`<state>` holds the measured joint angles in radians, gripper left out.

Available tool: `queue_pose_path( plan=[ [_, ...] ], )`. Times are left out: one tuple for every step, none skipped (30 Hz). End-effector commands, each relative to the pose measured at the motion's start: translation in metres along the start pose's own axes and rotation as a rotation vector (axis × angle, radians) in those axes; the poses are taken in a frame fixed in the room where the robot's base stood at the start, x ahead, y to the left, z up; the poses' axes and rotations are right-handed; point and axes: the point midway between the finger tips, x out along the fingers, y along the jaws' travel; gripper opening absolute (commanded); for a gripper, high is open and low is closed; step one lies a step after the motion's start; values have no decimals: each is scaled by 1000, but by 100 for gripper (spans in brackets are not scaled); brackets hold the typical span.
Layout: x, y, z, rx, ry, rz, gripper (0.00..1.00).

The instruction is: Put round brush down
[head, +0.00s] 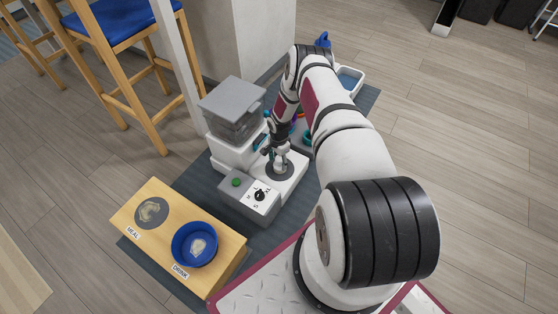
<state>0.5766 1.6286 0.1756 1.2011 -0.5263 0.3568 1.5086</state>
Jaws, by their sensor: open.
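My gripper (279,170) is open and points down over the dark round plate (287,172) on the front of a white feeder machine (250,185). The round brush cannot be made out for certain. Small teal parts show close to the gripper, and I cannot tell whether they belong to it or to another thing. My arm reaches across the middle of the view and hides part of the area behind the gripper.
The machine has a grey hopper (235,105), a knob (260,194) and a green button (236,182). A wooden stand (172,240) marked MEAL and DRINK holds a blue bowl (188,257). A pale tray (351,79) stands behind my arm. A stool (126,75) is at left.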

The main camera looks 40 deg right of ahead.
Motion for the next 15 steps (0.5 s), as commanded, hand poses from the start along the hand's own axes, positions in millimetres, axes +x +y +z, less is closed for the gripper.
queue_pose_path(
  plan=[
    [-10, -1, -1, -1, 1, -1, 53],
    [-16, -1, -1, -1, 2, -2, 53],
    [-23, -1, -1, -2, 2, -2, 53],
    [-30, -1, -1, -2, 2, -2, 53],
    [-37, -2, -1, -1, 2, -3, 53],
    [-45, -2, -1, -1, 2, -3, 53],
    [-52, -2, 0, -1, 2, -3, 53],
    [-59, -2, 0, -1, 2, -3, 53],
    [-67, -1, 0, -2, 2, -2, 53],
    [-73, -1, -1, -2, 2, -2, 53],
    [-79, -1, -1, -1, 2, -2, 53],
    [-86, -1, 0, -1, 2, -1, 53],
    [-91, -1, -1, -1, 2, -2, 53],
    [-96, -1, 0, -1, 1, -1, 53],
    [-102, -1, 0, -1, 1, -1, 53]
  ],
)
